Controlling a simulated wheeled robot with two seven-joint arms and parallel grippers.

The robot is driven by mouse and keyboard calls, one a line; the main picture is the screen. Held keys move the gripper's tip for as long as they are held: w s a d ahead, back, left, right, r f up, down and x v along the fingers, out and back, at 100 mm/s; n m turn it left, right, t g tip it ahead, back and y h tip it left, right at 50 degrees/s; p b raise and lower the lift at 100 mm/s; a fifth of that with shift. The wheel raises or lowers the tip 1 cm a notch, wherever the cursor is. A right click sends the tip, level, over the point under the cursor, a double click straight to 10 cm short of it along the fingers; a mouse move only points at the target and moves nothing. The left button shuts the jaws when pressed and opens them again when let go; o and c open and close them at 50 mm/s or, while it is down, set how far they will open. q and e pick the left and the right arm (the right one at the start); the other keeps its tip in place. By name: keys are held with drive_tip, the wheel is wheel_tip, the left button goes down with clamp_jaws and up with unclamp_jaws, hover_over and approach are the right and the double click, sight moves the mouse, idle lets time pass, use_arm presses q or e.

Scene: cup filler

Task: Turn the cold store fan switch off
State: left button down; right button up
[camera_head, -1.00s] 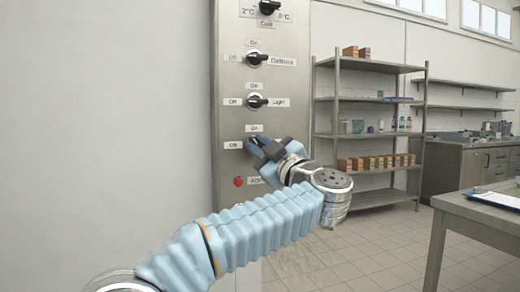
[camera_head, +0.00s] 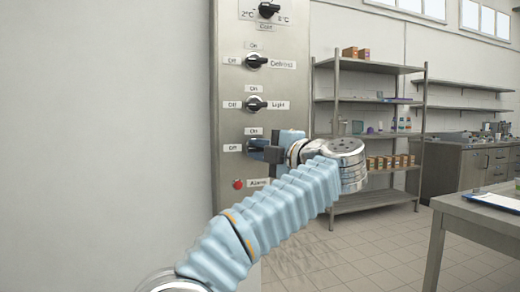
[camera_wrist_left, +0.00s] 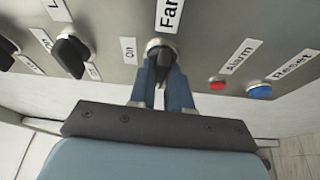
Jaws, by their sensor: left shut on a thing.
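The steel control panel (camera_head: 229,110) on the wall carries a column of black rotary switches. The fan switch (camera_wrist_left: 160,52) sits below its "Fan" label in the left wrist view, with "On" to its left. My left gripper (camera_head: 256,146) has its blue fingers around this switch's black handle and is shut on it. The handle runs up and down in the left wrist view, in line with the "Fan" label. My right gripper is not in view.
The light switch (camera_head: 255,104) and defrost switch (camera_head: 255,61) are above. The red alarm button (camera_head: 238,184) is below, and the blue reset button (camera_wrist_left: 259,91) shows in the left wrist view. A shelf rack (camera_head: 368,66) and a table (camera_head: 478,212) stand to the right.

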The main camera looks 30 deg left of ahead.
use_arm(q)
drive_tip(key=shift+n, duration=0.5)
drive_tip(key=c, duration=1.2)
unclamp_jaws()
drive_tip(key=shift+o, duration=0.2)
drive_tip(key=v, duration=1.3)
drive_tip(key=shift+s+d+r, duration=0.15)
drive_tip(key=shift+d, duration=0.2)
